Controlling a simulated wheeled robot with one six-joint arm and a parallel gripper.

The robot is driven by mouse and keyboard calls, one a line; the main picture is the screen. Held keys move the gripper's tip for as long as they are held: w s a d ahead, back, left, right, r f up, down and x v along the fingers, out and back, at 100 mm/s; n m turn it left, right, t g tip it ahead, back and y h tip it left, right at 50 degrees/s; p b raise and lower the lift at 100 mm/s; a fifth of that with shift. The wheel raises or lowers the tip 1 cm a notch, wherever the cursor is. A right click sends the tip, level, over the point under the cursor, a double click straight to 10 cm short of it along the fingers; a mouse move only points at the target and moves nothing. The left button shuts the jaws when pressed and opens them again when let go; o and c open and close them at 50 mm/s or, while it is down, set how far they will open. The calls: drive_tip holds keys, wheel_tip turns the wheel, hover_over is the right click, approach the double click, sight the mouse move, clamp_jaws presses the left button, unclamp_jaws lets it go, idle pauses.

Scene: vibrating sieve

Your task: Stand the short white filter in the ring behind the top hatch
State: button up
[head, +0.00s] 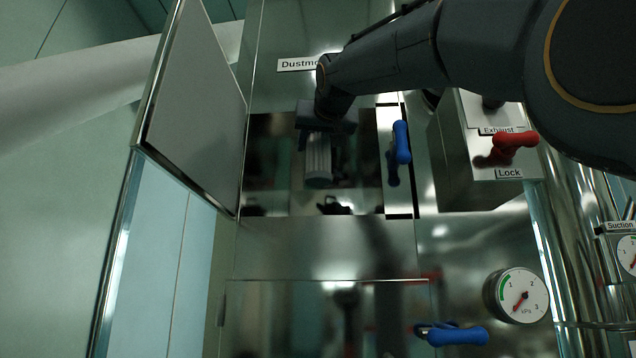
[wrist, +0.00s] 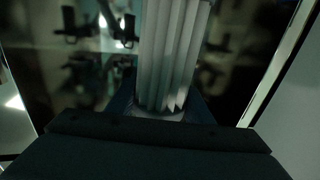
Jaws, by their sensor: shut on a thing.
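The short white filter (head: 318,158) is a pleated cylinder with a grey end, hanging upright below my gripper (head: 320,130). My gripper is shut on the filter's upper end, in front of or inside the open top hatch bay. The filter also shows close up in the wrist view (wrist: 172,55), held between the jaws at the lower middle (wrist: 160,112). The top hatch door (head: 197,105) stands swung open to the left. The ring cannot be made out in either view.
A blue handle (head: 402,143) stands at the opening's right edge. A red lever (head: 514,142) is on the Lock box further right. A lower panel with a blue handle (head: 456,335) and a gauge (head: 516,295) lie below. The opening's walls are shiny and reflect.

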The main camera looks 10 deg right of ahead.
sight(330, 169)
drive_tip(key=w+d+p, duration=0.3)
drive_tip(key=w+p, duration=0.1)
drive_tip(key=w, duration=0.6)
wheel_tip(330, 169, down, 7)
drive_tip(key=p, duration=0.2)
drive_tip(key=shift+w+d, duration=0.25)
drive_tip(key=shift+w, duration=0.1)
drive_tip(key=shift+f, duration=0.15)
drive_tip(key=o, duration=1.2)
drive_tip(key=s+b, duration=0.5)
drive_tip(key=s, duration=0.7)
drive_tip(key=shift+a, duration=0.2)
